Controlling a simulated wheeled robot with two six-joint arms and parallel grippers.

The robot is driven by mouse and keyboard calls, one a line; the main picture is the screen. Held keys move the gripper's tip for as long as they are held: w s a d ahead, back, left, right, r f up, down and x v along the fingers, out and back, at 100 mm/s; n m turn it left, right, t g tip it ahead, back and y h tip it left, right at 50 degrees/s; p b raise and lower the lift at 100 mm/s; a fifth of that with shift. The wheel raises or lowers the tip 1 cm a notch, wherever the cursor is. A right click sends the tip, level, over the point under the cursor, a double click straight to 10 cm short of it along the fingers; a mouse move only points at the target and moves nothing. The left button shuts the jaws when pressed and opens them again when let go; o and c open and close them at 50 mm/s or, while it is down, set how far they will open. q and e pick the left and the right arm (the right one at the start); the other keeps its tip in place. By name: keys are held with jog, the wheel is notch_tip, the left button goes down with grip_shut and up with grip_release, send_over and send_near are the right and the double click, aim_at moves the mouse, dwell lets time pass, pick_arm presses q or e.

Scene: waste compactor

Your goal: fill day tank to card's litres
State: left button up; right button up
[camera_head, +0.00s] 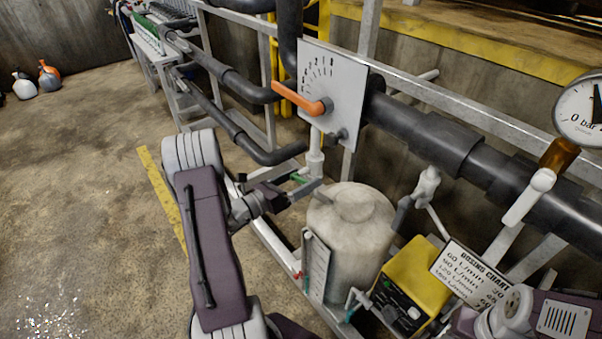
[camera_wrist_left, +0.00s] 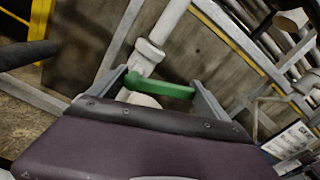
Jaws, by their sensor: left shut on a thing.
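The day tank (camera_head: 350,240) is a pale, upright cylinder in the middle of the head view. A white sight gauge with scale marks (camera_head: 318,262) stands at its left front; I cannot read its level. A white pipe (camera_head: 315,150) comes down above the tank. My left gripper (camera_head: 304,186) is at this pipe, shut on a green valve handle (camera_head: 297,178). In the left wrist view the green handle (camera_wrist_left: 160,88) lies crosswise between the fingers, beside the pale pipe fitting (camera_wrist_left: 147,52). A card headed DOSING CHART (camera_head: 472,274) lists L/min values. My right gripper is not in view.
An orange lever (camera_head: 300,99) sits on a marked dial plate (camera_head: 325,90) above the tank. A dark pipe (camera_head: 440,140) runs right to a pressure gauge (camera_head: 582,108) near 0 bar. A yellow box (camera_head: 415,275) stands right of the tank. The floor left is mostly clear.

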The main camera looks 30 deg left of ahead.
pick_arm(q)
jog(key=n+p, duration=0.1)
jog(key=r+n+p, duration=0.1)
jog(key=n+p, duration=0.1)
jog(key=p, duration=0.1)
jog(key=shift+a+r, duration=0.15)
jog(key=shift+a, duration=0.1)
jog(key=shift+w+a+n+p, duration=0.15)
jog(key=shift+a+n+p, duration=0.05)
jog(key=shift+n+p, duration=1)
jog(key=o, duration=1.9)
jog(key=shift+a, duration=0.15)
jog(key=v, duration=0.9)
